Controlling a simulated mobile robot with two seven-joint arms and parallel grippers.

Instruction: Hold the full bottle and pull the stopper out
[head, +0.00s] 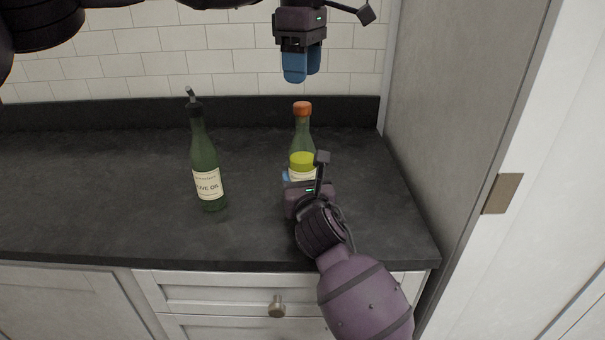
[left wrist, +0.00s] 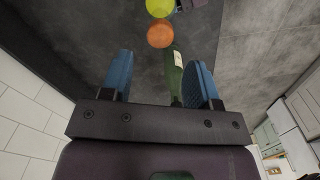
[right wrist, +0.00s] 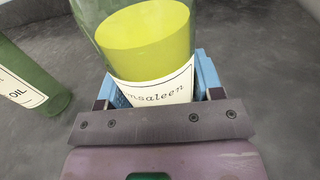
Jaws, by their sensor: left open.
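The full bottle (head: 302,162) is clear greenish glass with yellow-green contents, a cream label and an orange stopper (head: 302,108) in its neck. It stands upright on the counter. My right gripper (head: 300,181) is at its lower body; in the right wrist view the fingers lie on both sides of the bottle (right wrist: 150,45), close against the label. My left gripper (head: 300,78) is open and empty, above the stopper and apart from it. In the left wrist view the stopper (left wrist: 160,33) shows beyond the fingertips.
A dark green olive oil bottle (head: 206,165) with a pourer stands to the left on the dark counter (head: 110,190). A tiled wall (head: 150,65) is behind, and a grey cabinet side (head: 450,110) rises at the right. The counter between the bottles is clear.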

